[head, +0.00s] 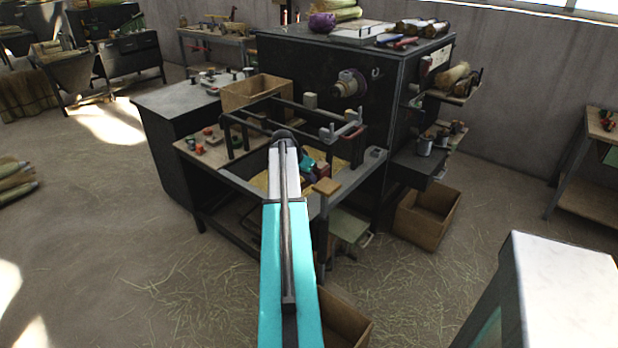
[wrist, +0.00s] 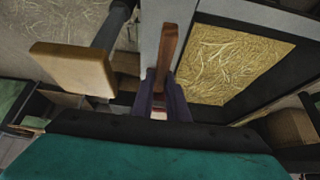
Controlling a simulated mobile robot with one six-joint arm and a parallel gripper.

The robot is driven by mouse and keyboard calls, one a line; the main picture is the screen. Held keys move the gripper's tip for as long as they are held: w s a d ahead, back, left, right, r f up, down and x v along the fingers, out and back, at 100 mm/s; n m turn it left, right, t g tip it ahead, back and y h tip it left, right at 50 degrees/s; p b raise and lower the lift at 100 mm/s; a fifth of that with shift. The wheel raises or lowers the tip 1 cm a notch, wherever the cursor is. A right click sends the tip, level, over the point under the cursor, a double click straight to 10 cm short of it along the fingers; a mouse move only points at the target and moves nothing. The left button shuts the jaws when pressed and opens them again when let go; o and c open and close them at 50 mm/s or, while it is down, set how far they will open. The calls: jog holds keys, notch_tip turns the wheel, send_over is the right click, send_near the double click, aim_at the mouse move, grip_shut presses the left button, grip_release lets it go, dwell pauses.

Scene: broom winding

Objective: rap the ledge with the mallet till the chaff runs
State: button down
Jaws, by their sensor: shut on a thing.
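In the wrist view my gripper (wrist: 160,98) is shut on a brown wooden handle (wrist: 168,50), which I take for the mallet's. The handle stretches away from the fingers along a grey ledge (wrist: 150,28); I cannot tell whether they touch. The mallet's head cannot be made out. Right of the ledge, straw-coloured chaff (wrist: 235,62) lies in a dark-framed tray. In the head view my arm hides most of the gripper, and chaff (head: 262,180) shows beside the arm, inside the bench frame (head: 290,196).
A tan wooden block (wrist: 72,68) on a dark rod stands left of the handle; it also shows at the bench's front corner (head: 327,187). A wooden box (head: 257,92) and upright bars stand behind. A crate (head: 427,215) sits on the floor at right. Open floor lies left.

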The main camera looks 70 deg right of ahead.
notch_tip(320, 180, down, 9)
jog(key=b, duration=0.5)
jog(key=shift+r+p, duration=0.7)
jog(key=shift+r, duration=1.05)
